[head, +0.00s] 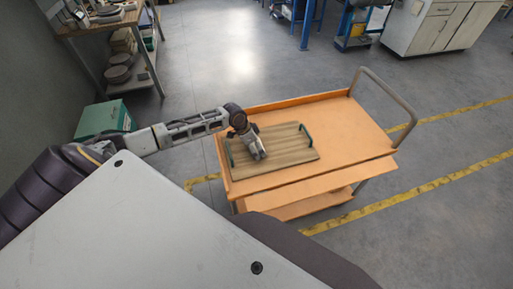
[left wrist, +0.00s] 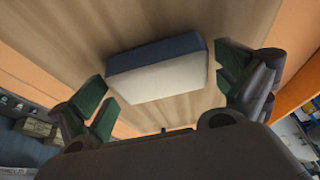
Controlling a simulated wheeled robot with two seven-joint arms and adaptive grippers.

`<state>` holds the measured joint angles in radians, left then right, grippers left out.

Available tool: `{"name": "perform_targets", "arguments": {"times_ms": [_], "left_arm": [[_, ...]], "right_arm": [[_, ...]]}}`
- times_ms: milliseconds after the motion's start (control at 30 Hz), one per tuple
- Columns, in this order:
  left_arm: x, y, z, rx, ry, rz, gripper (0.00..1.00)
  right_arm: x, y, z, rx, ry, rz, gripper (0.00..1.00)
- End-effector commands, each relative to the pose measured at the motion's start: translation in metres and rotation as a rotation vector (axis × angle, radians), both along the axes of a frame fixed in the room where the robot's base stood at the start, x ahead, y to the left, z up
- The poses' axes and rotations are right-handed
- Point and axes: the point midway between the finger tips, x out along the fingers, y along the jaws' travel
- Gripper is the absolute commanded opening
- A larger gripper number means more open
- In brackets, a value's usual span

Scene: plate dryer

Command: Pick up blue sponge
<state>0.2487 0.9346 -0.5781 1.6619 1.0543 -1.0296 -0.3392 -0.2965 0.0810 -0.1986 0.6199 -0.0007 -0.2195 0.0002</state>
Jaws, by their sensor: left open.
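The blue sponge (left wrist: 158,68) shows in the left wrist view, with a dark blue layer and a whitish layer. It lies on the wooden tray (left wrist: 60,45), between and slightly beyond the green-padded fingertips of my left gripper (left wrist: 165,85). The fingers are spread apart, with a gap visible between the sponge and at least the right finger. In the head view my left gripper (head: 258,154) points down over the wooden tray (head: 292,151), and the sponge cannot be made out there. My right gripper is not in view.
The tray has green handles and sits on an orange trolley (head: 357,128) with a grey push handle (head: 392,92). The trolley top right of the tray is clear. A workbench (head: 100,25) and green box (head: 103,119) stand left. Open floor surrounds the trolley.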

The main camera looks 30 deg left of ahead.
Motion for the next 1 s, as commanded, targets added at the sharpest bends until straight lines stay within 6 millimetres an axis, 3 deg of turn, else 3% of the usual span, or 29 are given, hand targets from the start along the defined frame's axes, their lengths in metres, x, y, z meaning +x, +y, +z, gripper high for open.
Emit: {"name": "perform_targets", "arguments": {"times_ms": [233,500,1000], "left_arm": [[0.000,0.000,0.000,0.000,0.000,0.000,1.00],[0.000,0.000,0.000,0.000,0.000,0.000,0.68],[0.000,0.001,0.009,0.001,-0.001,0.001,0.68]], "right_arm": [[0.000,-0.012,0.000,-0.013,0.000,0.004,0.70],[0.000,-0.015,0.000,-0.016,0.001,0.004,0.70],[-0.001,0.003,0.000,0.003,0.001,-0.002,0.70]]}}
